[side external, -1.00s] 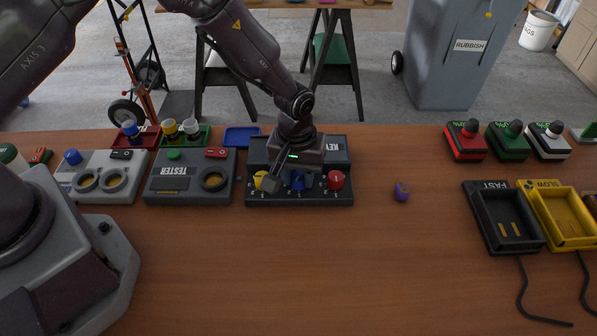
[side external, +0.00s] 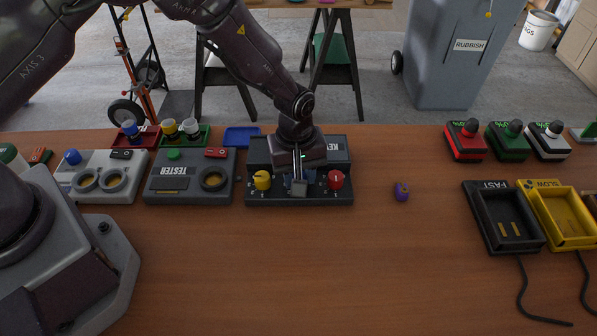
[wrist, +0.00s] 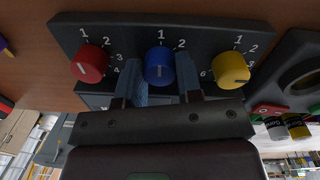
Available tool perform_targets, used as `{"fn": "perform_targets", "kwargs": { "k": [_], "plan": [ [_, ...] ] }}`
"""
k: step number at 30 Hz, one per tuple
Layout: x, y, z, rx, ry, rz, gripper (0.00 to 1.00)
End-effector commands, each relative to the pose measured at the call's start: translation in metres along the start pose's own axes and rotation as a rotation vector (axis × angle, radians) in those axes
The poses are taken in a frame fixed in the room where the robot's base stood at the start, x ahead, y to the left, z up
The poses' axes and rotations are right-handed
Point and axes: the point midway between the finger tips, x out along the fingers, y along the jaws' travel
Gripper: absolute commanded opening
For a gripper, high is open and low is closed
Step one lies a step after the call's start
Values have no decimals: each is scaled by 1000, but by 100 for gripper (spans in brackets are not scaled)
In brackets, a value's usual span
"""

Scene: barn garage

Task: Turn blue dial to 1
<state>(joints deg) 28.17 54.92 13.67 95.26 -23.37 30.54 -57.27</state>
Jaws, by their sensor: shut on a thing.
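The dark dial box (side external: 259,199) holds a yellow, a blue and a red dial in a row. The blue dial (wrist: 160,66) is the middle one in the wrist view, with a white 1 directly above it and a 2 to the upper right. A small pale mark on its face looks roughly in line with the 1. My gripper (wrist: 161,82) is shut on the blue dial, one finger on each side. In the side view my gripper (side external: 298,184) hides most of the blue dial.
The yellow dial (side external: 262,180) and the red dial (side external: 336,180) flank my gripper closely. The tester box (side external: 190,192) stands just left. The front of the table is clear.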

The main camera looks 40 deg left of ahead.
Motion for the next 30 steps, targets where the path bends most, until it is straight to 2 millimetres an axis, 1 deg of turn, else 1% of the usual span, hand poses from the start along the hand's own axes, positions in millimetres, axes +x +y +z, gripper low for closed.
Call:
{"fn": "perform_targets", "kwargs": {
  "k": [7,8,9,17,20,23,30],
  "plan": [
    [-1,1,0,-3,0,2,9],
    [-1,1,0,-3,0,2,37],
    [-1,1,0,-3,0,2,43],
    [-1,0,0,-1,0,1,43],
    [-6,1,0,-1,1,2,43],
    [-20,1,0,0,1,4,43],
    [-73,1,0,0,1,6,43]
  ]
}}
